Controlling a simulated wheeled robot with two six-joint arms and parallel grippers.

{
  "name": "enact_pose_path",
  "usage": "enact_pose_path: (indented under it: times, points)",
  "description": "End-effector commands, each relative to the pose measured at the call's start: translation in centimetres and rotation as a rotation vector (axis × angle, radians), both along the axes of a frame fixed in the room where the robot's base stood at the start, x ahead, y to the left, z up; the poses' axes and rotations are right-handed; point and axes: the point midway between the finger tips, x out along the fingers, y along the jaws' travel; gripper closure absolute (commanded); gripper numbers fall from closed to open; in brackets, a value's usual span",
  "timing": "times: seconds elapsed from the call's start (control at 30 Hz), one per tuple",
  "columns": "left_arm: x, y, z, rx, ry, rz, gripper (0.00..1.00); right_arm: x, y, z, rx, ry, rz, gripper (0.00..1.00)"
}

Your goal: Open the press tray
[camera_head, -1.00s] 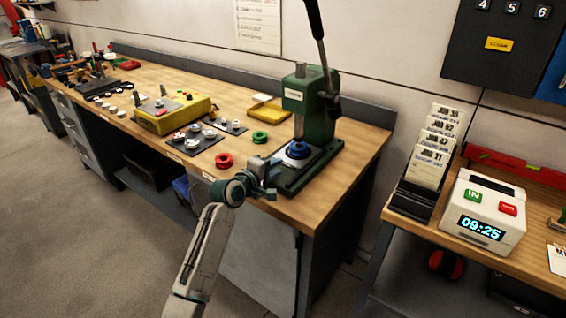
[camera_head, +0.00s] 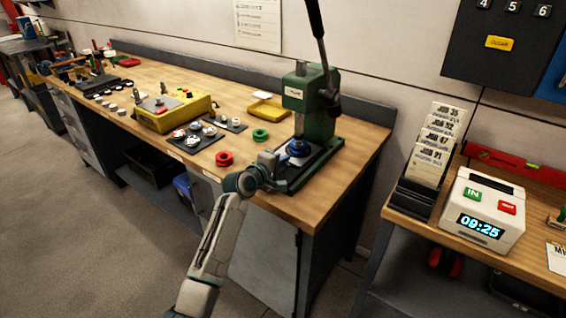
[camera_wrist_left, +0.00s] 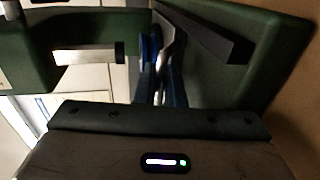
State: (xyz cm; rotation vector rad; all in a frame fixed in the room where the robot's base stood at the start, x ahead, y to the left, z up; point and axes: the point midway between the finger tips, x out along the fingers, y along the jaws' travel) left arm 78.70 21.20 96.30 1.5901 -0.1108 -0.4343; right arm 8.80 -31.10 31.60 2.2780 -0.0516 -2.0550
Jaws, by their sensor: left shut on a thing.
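The green arbor press (camera_head: 313,115) stands on a dark base near the workbench's right end. A blue round part (camera_head: 298,148) sits under its ram, over the pale press tray (camera_head: 286,160). My left gripper (camera_head: 273,160) reaches the tray's front left side. In the left wrist view, the blue fingers (camera_wrist_left: 161,75) are close together on a narrow grey piece between the green press walls. I take this piece to be part of the tray; its shape is mostly hidden. My right gripper is not in view.
A red ring (camera_head: 224,159) and a green ring (camera_head: 260,135) lie left of the press. A yellow control box (camera_head: 173,111) stands farther left. A time clock (camera_head: 483,215) sits on the right-hand bench. The bench between rings and press is clear.

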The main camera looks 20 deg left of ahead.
Motion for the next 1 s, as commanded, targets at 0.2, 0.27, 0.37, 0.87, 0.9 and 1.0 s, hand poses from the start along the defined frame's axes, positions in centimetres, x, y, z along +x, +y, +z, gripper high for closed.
enact_pose_path:
  times: [0.2,0.27,0.37,0.87,0.9,1.0]
  points:
    - [-2.3,1.0,0.3,0.003,0.004,0.002,1.00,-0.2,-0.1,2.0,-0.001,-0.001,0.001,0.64]
    - [-3.6,1.4,0.3,0.003,0.006,0.001,1.00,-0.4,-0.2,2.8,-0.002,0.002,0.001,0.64]
    - [-5.9,2.2,0.3,0.004,0.007,0.001,1.00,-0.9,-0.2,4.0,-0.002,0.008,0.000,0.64]
    - [-11.2,4.0,-0.1,-0.001,0.002,-0.002,1.00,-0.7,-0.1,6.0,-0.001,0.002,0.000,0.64]
    - [-11.2,4.0,-0.1,-0.001,0.002,-0.002,1.00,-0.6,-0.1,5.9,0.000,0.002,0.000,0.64]
    - [-11.1,4.0,-0.1,-0.001,0.002,-0.002,1.00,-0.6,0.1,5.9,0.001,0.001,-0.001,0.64]
